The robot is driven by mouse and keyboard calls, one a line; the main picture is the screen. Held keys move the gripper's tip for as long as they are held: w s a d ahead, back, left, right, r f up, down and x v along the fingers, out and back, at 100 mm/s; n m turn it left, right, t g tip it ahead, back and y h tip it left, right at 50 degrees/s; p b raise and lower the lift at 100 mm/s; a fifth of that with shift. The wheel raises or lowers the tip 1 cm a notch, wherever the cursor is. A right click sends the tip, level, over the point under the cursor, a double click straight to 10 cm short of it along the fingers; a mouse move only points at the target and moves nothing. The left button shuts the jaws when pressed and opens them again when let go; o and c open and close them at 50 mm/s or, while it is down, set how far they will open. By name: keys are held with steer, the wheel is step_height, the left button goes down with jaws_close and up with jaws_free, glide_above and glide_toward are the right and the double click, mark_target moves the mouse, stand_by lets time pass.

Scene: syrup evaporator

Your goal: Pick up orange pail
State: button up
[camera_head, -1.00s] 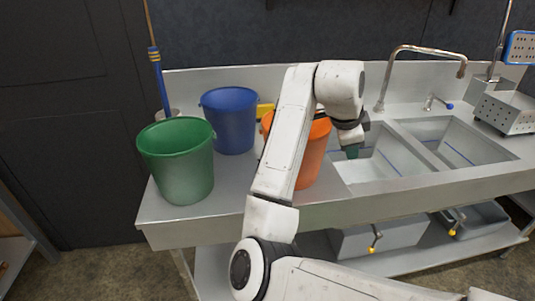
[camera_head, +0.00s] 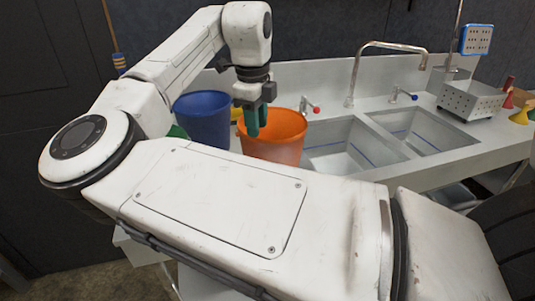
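The orange pail (camera_head: 275,146) stands upright on the steel counter, just left of the sink basins. My gripper (camera_head: 258,116) points down at the pail's rim, with its dark green fingers overlapping the rim and opening in the picture. I cannot tell whether the fingers touch the pail or how far apart they are. The pail's lower part is hidden behind my arm.
A blue pail (camera_head: 203,122) stands close to the left of the orange one. A green pail (camera_head: 177,132) is mostly hidden behind my arm. A tall faucet (camera_head: 352,75), two sink basins (camera_head: 345,148) and a perforated steel box (camera_head: 470,100) are to the right.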

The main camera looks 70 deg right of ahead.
mark_target(259, 150)
steer(key=shift+w+d+f+p, duration=0.1)
steer(key=shift+d+f, duration=0.15)
steer(key=shift+f, duration=1.05)
steer(key=shift+d+f+p, duration=0.15)
steer(key=shift+d+f, duration=0.15)
steer(key=shift+f, duration=1)
steer(key=shift+w+d+f+p, duration=0.1)
steer(key=shift+d+f, duration=0.15)
steer(key=shift+f, duration=1.05)
steer(key=shift+c, duration=0.3)
steer(key=shift+s, duration=0.1)
jaws_close()
